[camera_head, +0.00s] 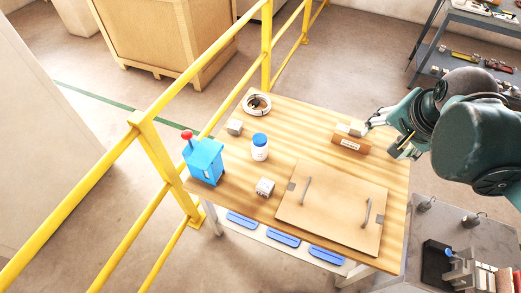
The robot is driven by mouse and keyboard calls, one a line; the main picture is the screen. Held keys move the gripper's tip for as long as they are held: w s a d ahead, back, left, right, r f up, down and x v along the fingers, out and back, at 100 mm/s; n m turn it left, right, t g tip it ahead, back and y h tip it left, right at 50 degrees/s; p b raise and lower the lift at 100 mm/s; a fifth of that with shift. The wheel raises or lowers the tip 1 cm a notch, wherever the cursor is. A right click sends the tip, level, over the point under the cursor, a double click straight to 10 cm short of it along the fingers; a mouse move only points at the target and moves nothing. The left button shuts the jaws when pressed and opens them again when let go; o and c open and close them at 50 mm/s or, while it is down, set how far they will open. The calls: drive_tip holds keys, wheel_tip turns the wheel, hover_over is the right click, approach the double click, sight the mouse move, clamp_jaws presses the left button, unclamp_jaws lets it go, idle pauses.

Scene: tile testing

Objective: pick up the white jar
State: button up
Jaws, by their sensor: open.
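The white jar (260,153) stands upright on the wooden table, left of its middle, with a blue lid on top. My gripper (385,135) is at the table's right side, well to the right of the jar. It is open, with its fingers pointing left, close to a brown block with a label. I see nothing held between the fingers, and the jar is fully in view.
Yellow railing (150,140) runs along the left.

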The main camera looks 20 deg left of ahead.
drive_tip(key=w+a+f+m+g+b, duration=0.1)
drive_tip(key=w+a+f+m, duration=0.15)
drive_tip(key=a, duration=0.25)
drive_tip(key=w+a+f+m+g+b, duration=0.1)
drive_tip(key=w+a+f, duration=0.1)
drive_tip(key=w+a, duration=0.3)
drive_tip(key=m+g+b, duration=0.2)
drive_tip(key=m, duration=0.5)
hover_over(259, 139)
drive_tip(key=w+d, duration=0.2)
drive_tip(key=d, duration=0.7)
wheel_tip(259, 139, down, 16)
drive_tip(key=f, duration=0.1)
drive_tip(key=a+f, duration=0.2)
drive_tip(key=a, duration=0.1)
drive_tip(key=s+a+f+m, duration=0.1)
drive_tip(key=a+f, duration=0.1)
drive_tip(key=f, duration=0.1)
drive_tip(key=a+f+m+g+h+b, duration=0.1)
drive_tip(key=a+f, duration=0.2)
drive_tip(key=shift+s+a+f, duration=0.1)
drive_tip(key=shift+s+a, duration=0.2)
drive_tip(key=shift+s, duration=0.05)
drive_tip(key=shift+s+a+f+m, duration=0.1)
drive_tip(key=shift+a+f+m, duration=0.1)
drive_tip(key=shift+f+m, duration=0.05)
drive_tip(key=shift+f+b, duration=0.4)
drive_tip(key=shift+f, duration=0.9)
